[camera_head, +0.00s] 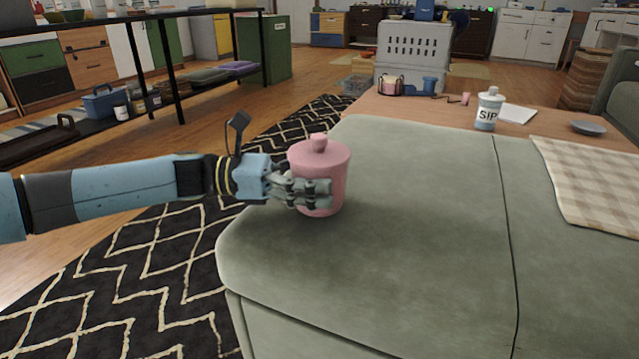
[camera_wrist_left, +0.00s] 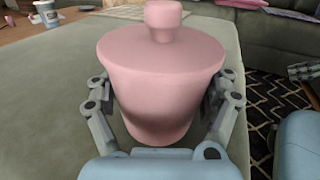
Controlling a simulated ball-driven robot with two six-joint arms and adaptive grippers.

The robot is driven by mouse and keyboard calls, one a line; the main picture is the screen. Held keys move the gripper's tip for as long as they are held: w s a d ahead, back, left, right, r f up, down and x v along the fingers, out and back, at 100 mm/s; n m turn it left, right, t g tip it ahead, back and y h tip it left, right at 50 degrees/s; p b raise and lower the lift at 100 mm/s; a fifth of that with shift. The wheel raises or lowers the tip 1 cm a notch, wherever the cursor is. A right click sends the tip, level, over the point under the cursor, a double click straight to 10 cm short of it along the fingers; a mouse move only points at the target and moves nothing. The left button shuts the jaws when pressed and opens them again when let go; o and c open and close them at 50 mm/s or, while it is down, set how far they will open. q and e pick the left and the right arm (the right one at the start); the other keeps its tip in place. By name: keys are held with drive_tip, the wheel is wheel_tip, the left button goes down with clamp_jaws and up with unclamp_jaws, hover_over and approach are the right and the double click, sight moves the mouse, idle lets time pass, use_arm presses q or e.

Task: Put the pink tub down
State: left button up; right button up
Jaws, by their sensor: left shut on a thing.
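The pink tub (camera_head: 322,160) is a round, lidded container with a knob on top. It is upright at the left part of the green sectional seat (camera_head: 400,230). My left gripper (camera_head: 318,192) is shut around the tub's body, below the lid. In the left wrist view the tub (camera_wrist_left: 160,85) fills the middle, with one finger of the left gripper (camera_wrist_left: 160,115) against each side. The tub's base is partly hidden by the fingers, and I cannot tell whether it touches the seat.
A checked blanket (camera_head: 590,180) lies on the seat at the right. Behind the seat, a wooden table (camera_head: 450,112) holds a bottle marked SIP (camera_head: 488,110), a grey dish (camera_head: 588,127) and small items. A patterned rug (camera_head: 130,270) lies left. The seat's middle is clear.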

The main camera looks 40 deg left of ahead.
idle(0.3)
use_arm(q)
drive_tip(key=shift+f, duration=0.25)
drive_tip(key=o, duration=1.1)
drive_tip(key=shift+r, duration=0.1)
